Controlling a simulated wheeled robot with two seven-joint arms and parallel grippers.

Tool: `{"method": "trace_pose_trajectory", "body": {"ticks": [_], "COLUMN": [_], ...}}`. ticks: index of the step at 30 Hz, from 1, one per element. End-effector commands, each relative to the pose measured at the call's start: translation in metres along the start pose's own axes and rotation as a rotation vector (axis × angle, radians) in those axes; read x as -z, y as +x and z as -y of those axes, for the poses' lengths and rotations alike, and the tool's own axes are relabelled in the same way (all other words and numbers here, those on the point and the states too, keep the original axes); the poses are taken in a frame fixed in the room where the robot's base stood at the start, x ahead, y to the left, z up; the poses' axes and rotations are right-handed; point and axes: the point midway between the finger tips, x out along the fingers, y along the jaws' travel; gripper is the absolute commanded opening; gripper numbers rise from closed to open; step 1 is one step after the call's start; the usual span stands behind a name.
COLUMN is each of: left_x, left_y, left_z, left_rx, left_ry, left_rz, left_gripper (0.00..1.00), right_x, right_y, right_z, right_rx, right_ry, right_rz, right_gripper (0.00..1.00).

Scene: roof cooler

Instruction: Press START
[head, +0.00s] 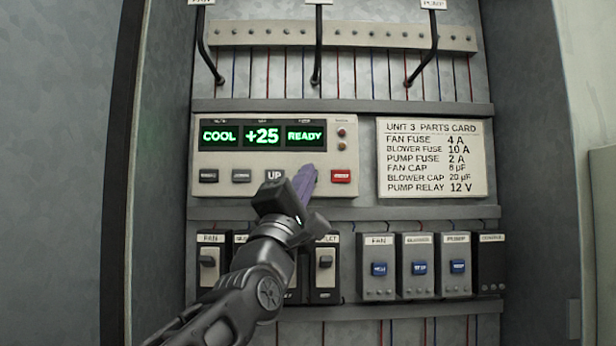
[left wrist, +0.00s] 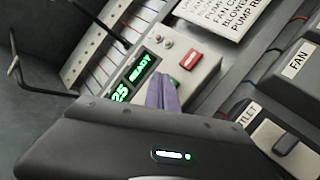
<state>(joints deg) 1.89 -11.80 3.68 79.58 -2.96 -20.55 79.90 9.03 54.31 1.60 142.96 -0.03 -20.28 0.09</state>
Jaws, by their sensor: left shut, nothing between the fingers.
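The control panel (head: 220,158) has three lit green displays reading COOL, +25 and READY. Below them is a row of buttons: a dark one (head: 208,176), a grey one (head: 241,176), one marked UP (head: 274,175) and a red one (head: 341,176). The red button also shows in the left wrist view (left wrist: 191,60). No START label is readable. My left gripper (head: 307,176) is shut and empty, its purple fingers in front of the panel between UP and the red button. I cannot tell whether the tips touch the panel. My right gripper is out of view.
A parts card (head: 433,158) is to the right of the panel. Below are switch modules, one labelled FAN (head: 208,262), and relays with blue buttons (head: 379,268); my left arm covers some. Black cables (head: 316,50) hang above. Cabinet side walls (head: 160,150) flank the bay.

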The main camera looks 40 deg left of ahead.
Motion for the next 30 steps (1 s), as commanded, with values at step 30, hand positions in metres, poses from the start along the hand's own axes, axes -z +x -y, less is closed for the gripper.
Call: {"method": "trace_pose_trajectory", "body": {"ticks": [30], "left_x": [0.0056], "left_y": [0.008], "left_z": [0.006], "left_rx": [0.0], "left_ry": [-0.001], "left_rz": [0.0], "left_gripper": [0.0], "right_x": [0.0], "right_y": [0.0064], "right_z": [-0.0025], "right_rx": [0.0], "right_ry": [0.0], "right_rz": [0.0], "right_gripper": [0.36]}}
